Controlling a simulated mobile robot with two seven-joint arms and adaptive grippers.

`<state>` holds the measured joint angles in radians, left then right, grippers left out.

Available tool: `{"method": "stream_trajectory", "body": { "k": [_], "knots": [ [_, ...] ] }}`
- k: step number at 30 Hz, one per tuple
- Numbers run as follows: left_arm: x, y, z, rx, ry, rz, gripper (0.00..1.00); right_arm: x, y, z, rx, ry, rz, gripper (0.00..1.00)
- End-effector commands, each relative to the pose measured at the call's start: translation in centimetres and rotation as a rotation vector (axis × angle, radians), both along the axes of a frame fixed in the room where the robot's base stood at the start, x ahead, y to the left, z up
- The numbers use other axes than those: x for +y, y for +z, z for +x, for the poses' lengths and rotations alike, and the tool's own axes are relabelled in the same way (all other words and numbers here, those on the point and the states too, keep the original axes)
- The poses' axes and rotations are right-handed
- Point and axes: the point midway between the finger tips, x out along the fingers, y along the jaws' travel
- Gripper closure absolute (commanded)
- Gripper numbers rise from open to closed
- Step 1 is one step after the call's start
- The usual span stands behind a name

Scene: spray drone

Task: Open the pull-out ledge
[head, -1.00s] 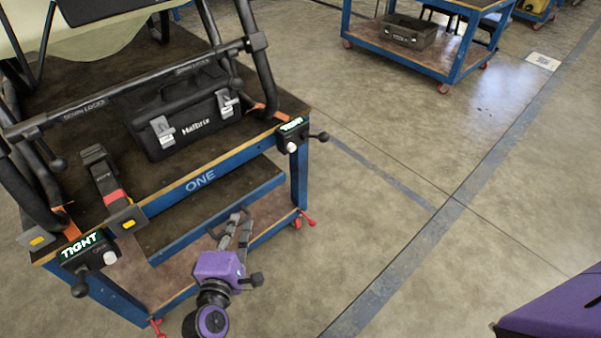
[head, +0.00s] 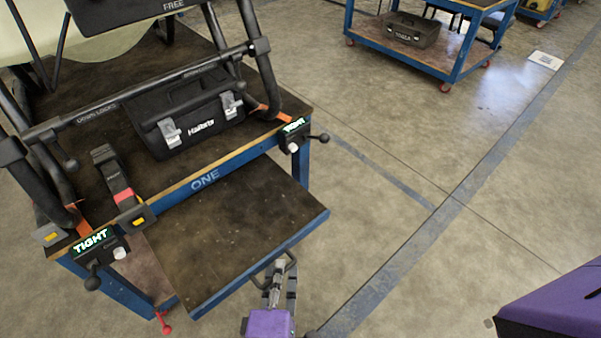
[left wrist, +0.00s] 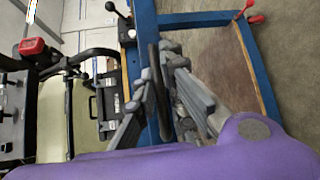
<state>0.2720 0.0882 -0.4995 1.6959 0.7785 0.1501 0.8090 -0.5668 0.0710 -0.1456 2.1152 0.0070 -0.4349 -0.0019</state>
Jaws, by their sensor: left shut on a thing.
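The pull-out ledge (head: 225,235) is a dark board with a blue front edge. It sticks well out from under the top of the blue trolley marked ONE (head: 203,181). A dark loop handle (head: 284,268) is on its front edge. My left gripper (head: 279,280), with a purple body and grey fingers, is shut on that handle in the head view. In the left wrist view the fingers (left wrist: 166,68) close around the dark handle bar (left wrist: 158,92). My right gripper is not in view.
A black case (head: 188,118) sits on the trolley top under a black tube frame. Another blue trolley (head: 440,58) stands at the back.

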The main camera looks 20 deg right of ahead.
Motion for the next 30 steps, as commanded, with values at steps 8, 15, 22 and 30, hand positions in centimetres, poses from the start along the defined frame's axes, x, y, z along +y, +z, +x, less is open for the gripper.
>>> {"method": "stream_trajectory", "body": {
  "k": [8,15,22,30],
  "knots": [
    [0.0,0.4,0.2,-0.012,0.001,0.002,0.78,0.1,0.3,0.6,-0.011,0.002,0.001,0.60],
    [0.0,0.2,0.1,-0.006,0.001,0.001,0.72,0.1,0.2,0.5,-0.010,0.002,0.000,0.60],
    [0.4,0.2,-0.6,-0.003,0.000,0.002,0.72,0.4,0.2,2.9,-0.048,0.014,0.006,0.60],
    [2.8,0.9,-5.3,-0.002,0.000,0.002,0.72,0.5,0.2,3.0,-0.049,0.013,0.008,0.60]
  ]
}}
